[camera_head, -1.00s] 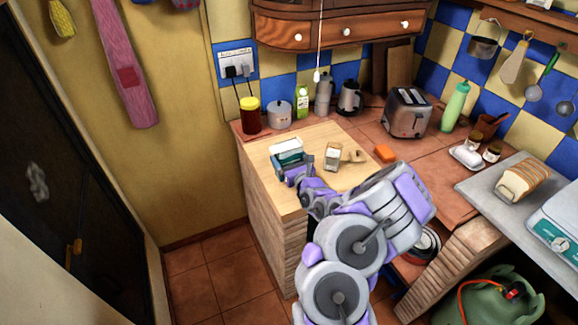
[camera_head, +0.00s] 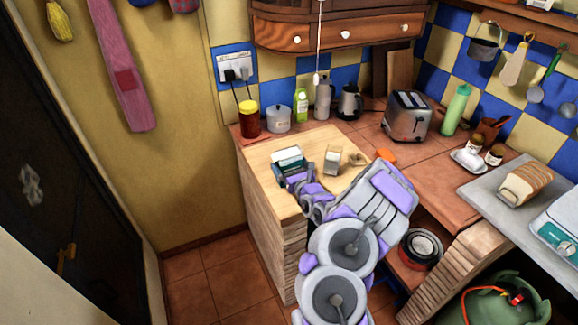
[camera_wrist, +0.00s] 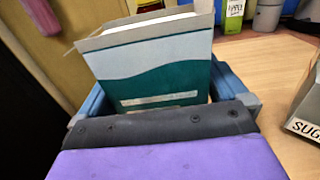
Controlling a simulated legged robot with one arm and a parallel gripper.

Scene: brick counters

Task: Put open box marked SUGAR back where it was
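The box marked SUGAR (camera_head: 332,160) stands on the light wooden board, to the right of my gripper. In the wrist view, this grey box (camera_wrist: 303,108) is cut off at the right edge, and its label reads "SUG". My gripper (camera_head: 288,172) is around a different box, a white and teal one (camera_head: 289,156). In the wrist view, the teal box (camera_wrist: 165,72) stands between my blue fingers (camera_wrist: 162,92), slightly askew to them. The fingers lie close to its sides, but I cannot tell whether they press on it. Its lower part is hidden.
The wooden board (camera_head: 270,152) has bare room at the back. A brown jar (camera_head: 249,122), a grey pot (camera_head: 279,120) and bottles stand behind it. A small item (camera_head: 356,159) and an orange block (camera_head: 386,156) lie to the right. A toaster (camera_head: 407,118) stands beyond.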

